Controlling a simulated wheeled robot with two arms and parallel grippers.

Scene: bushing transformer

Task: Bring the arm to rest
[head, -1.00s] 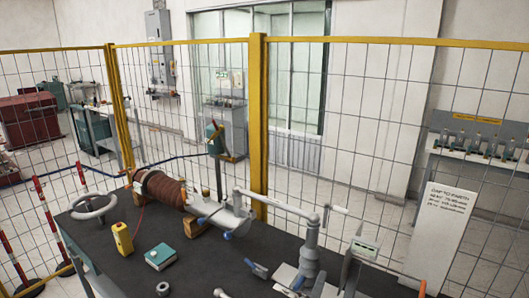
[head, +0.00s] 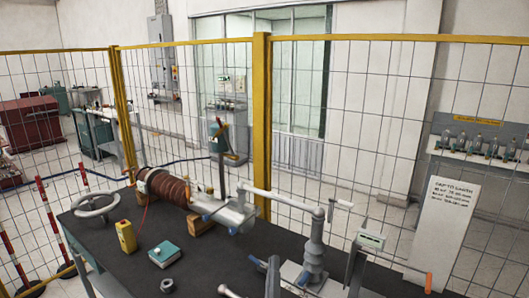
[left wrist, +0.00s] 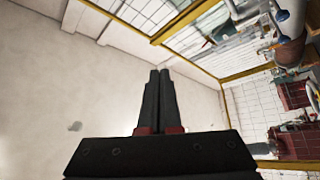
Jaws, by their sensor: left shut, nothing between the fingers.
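My right gripper is not in view.
The dark table (head: 130,265) carries a brown ribbed bushing (head: 165,187), a handwheel (head: 95,204), a yellow device (head: 126,237), a teal box (head: 164,254) and a grey post with an arm (head: 314,255). A yellow-framed mesh fence (head: 262,130) stands behind.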

